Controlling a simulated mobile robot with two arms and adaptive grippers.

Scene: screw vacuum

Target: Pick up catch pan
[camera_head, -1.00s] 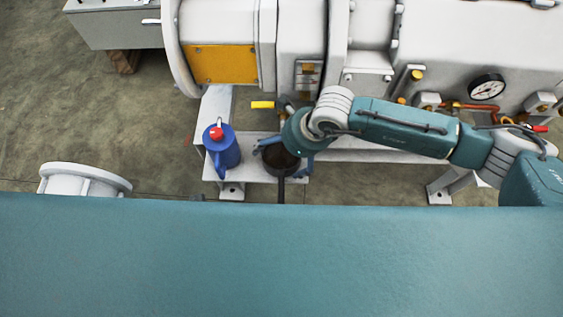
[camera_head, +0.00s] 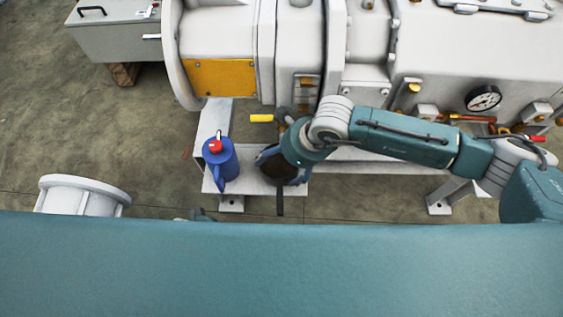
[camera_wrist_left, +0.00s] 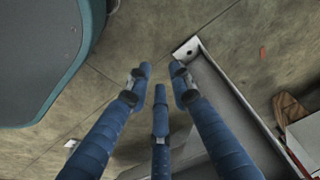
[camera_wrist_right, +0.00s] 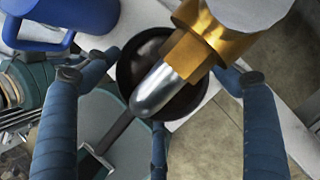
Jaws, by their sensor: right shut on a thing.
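The catch pan, a dark round pan with a long handle, shows in the head view (camera_head: 274,172) beneath my right gripper (camera_head: 284,168), over the white ledge. In the right wrist view the pan (camera_wrist_right: 134,72) lies between the blue fingers of my right gripper (camera_wrist_right: 166,78), which is shut on it. A brass fitting with a silver tip (camera_wrist_right: 165,82) hides part of the pan's inside. I cannot tell whether the pan touches the ledge. My left gripper (camera_wrist_left: 160,82) has its fingers apart, empty, above the floor in the left wrist view.
A blue jug with a red cap (camera_head: 221,161) stands on the white ledge (camera_head: 232,187), close left of the pan. The large white machine (camera_head: 430,50) with a yellow-handled valve (camera_head: 262,118) and a gauge (camera_head: 483,98) rises behind. Open floor (camera_head: 330,207) lies in front.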

